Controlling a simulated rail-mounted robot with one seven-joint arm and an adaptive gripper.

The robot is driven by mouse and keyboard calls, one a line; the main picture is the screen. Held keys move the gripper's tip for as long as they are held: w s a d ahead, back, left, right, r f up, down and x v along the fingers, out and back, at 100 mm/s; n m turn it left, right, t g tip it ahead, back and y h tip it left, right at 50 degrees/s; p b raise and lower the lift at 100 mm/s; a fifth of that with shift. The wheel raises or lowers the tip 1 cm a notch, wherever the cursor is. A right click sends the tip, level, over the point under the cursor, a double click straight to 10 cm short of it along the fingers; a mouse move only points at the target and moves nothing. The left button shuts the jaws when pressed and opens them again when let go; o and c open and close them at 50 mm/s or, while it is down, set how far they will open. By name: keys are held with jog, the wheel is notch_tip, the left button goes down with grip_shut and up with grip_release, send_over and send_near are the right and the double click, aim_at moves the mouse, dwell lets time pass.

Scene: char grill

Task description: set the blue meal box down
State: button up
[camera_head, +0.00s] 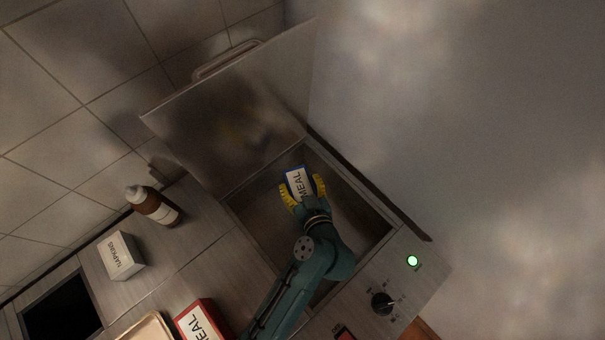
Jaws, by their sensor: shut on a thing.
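The blue meal box (299,183) has a white label reading "MEAL" and shows a blue edge. My gripper (303,190), with yellow fingers, is shut on it, one finger on each side. The box and gripper are over the open well of the grill unit (369,228), toward its back left part. I cannot tell whether the box touches the well's floor or hangs above it. My arm covers the front part of the well.
A raised metal lid (230,115) stands at the well's back left. A brown bottle (155,205), a napkins box (120,256), a red meal box (203,322) and a tray (150,329) are on the left counter. A knob (382,303) and green light (412,261) are at right.

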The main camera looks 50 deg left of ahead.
jog(key=f, duration=0.2)
jog(key=f+b, duration=0.1)
jog(key=f, duration=0.5)
jog(key=shift+d+f, duration=0.25)
jog(key=shift+f+b, duration=0.1)
jog(key=shift+b, duration=0.2)
jog(key=shift+f, duration=0.15)
jog(key=o, duration=1.3)
jog(key=shift+s, duration=0.1)
jog(key=shift+c, duration=0.2)
jog(key=shift+d+r, duration=0.2)
jog(key=shift+r, duration=0.1)
jog(key=v, duration=0.7)
jog(key=shift+s+p, duration=0.1)
jog(key=shift+p, duration=0.3)
